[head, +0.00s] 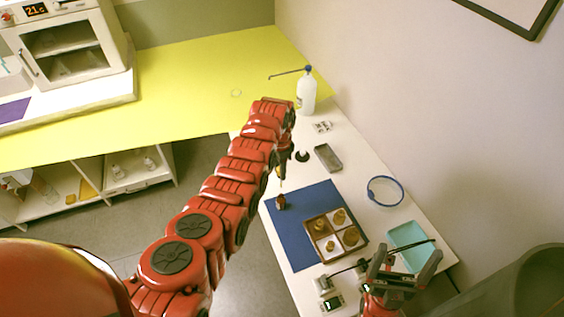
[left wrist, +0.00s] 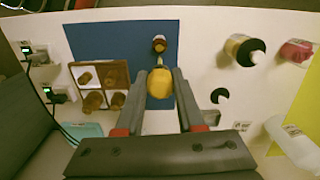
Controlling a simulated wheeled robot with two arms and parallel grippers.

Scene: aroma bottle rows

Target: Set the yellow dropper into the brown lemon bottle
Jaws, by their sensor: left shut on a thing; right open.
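My left gripper (left wrist: 160,90) is shut on the yellow dropper (left wrist: 159,84), gripping its rounded bulb, with the thin tip pointing away from the wrist camera. The small brown bottle (left wrist: 159,44) stands on the blue mat, just past the dropper tip. In the head view the brown bottle (head: 281,202) is near the mat's left edge, with the dropper tip above it. I cannot tell whether the tip touches the bottle's mouth. The left fingers are mostly hidden behind my arm there. My right gripper (head: 402,268) is open and empty at the lower right.
On the blue mat (head: 296,255) is a brown tray (head: 341,255) with several brown bottles. A grey block (head: 327,158), a blue-rimmed ring (head: 385,191) and a teal tray (head: 407,243) lie to the right. A white wash bottle (head: 306,95) stands at the back.

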